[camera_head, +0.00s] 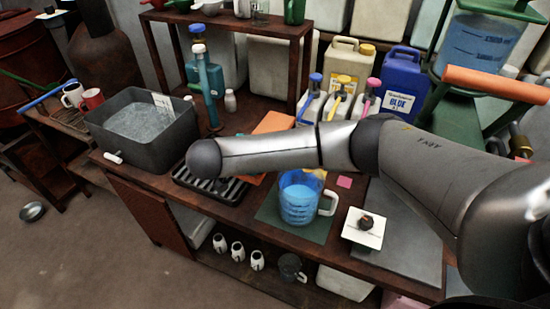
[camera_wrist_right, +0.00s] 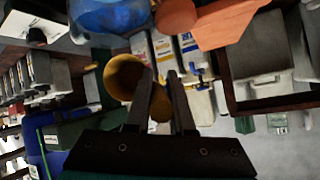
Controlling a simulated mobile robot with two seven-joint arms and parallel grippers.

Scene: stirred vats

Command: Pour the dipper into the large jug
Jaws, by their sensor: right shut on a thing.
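The large jug (camera_head: 300,200) is clear with a white handle and holds blue liquid. It stands upright on a dark green mat (camera_head: 262,216) on the bench; its blue side shows at the top of the right wrist view (camera_wrist_right: 110,14). My right gripper (camera_wrist_right: 160,76) is shut on the dipper (camera_wrist_right: 124,76), a brass-yellow cup whose round mouth faces left in that view, so it appears tilted. In the head view my right arm crosses above the jug and hides the gripper and most of the dipper. My left gripper is not in view.
A grey vat (camera_head: 140,128) stands at the left of the bench beside a black rack (camera_head: 222,186). A white dish (camera_head: 363,228) with a dark lump sits right of the jug. Labelled white bottles (camera_head: 335,105) and a blue canister (camera_head: 400,80) stand behind.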

